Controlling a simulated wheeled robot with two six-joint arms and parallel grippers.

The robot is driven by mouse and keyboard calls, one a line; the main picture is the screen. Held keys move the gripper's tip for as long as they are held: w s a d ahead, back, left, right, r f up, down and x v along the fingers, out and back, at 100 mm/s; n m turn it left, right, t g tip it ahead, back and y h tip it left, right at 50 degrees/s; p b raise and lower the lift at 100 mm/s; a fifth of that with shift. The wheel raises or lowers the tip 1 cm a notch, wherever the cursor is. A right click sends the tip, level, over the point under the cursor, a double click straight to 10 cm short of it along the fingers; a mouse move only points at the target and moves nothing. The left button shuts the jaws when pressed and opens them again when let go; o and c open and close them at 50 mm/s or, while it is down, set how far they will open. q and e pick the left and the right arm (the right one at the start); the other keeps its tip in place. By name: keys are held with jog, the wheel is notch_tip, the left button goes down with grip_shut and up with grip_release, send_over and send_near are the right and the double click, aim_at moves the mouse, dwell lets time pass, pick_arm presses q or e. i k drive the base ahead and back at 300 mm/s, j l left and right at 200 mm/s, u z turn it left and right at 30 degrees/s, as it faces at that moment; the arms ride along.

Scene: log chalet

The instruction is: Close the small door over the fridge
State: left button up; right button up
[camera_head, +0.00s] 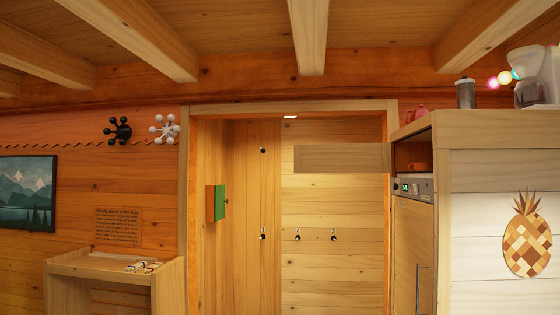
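The small door (343,158) is a flat, wide wooden panel at the right of centre. It stands open, sticking out to the left from the cabinet's front edge. Beside it is the open compartment (407,150), dark orange inside, with an orange cup-like object (417,168) in it. Below the compartment is a control strip with a lit green display (405,188). Under that is the wood-fronted fridge (412,240) with a dark vertical handle; its front looks shut. Neither of my grippers is in view.
The cabinet top (413,127) holds a red pot (416,114), a dark jar (465,94) and a coffee maker (531,80). A doorway-like alcove with hooks and a green box (216,203) lies behind the door. A wooden stand (110,268) is at left.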

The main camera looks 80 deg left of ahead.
aim_at(373, 158)
jog(key=j+u, duration=0.1)
jog(key=u, duration=2.15)
jog(key=i+j+u, duration=0.25)
jog(key=i, duration=0.55)
jog(key=i+u, duration=0.25)
jog(key=i, duration=4.65)
jog(key=i+z, duration=0.3)
jog(key=z, duration=0.15)
jog(key=i+j+z, duration=0.1)
jog(key=i+z, duration=0.15)
jog(key=z, duration=0.2)
jog(key=i+j+z, duration=0.2)
jog(key=z, duration=2.7)
jog(key=k+j, duration=0.1)
jog(key=k, duration=0.2)
